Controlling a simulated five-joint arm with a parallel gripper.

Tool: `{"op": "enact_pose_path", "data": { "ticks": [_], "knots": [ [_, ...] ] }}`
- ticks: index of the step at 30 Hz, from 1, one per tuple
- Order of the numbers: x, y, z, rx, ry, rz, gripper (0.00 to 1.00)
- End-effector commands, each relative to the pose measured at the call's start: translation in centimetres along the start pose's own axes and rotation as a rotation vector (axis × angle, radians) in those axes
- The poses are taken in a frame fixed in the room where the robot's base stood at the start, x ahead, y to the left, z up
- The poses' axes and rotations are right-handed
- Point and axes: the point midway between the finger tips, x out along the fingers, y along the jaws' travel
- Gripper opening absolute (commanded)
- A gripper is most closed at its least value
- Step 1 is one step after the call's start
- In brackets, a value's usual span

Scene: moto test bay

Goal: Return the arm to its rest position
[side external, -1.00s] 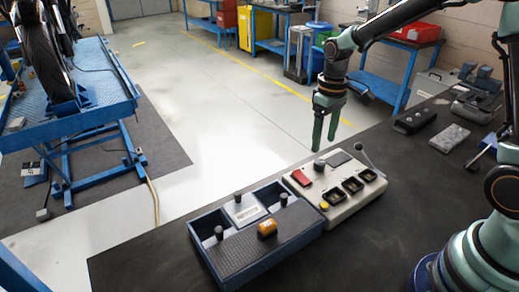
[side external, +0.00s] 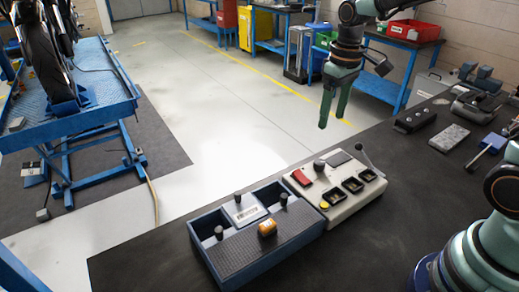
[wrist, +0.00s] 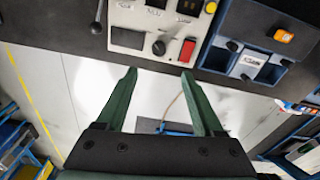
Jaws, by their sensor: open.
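My gripper (side external: 334,108) hangs in the air above and behind the light control box, its fingers pointing down. In the wrist view my gripper (wrist: 158,78) shows two green fingers spread apart with nothing between them. The control box (side external: 342,207) has a red rocker switch, a yellow button, dark square sockets and a lever. It also shows at the top of the wrist view (wrist: 125,38). My gripper touches nothing.
A black strip (side external: 415,121) and a grey block (side external: 449,137) lie at the back right. Open floor lies beyond.

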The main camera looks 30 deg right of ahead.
Motion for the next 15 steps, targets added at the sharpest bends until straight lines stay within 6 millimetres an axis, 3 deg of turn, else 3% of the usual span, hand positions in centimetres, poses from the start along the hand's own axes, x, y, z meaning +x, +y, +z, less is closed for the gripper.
{"op": "enact_pose_path", "data": {
  "ticks": [6, 15],
  "knots": [
    [-3.7, -1.1, 3.3, 0.042, 0.144, 0.02, 0.69],
    [-5.9, -2.4, 7.9, 0.101, 0.329, 0.029, 0.69]
  ]
}}
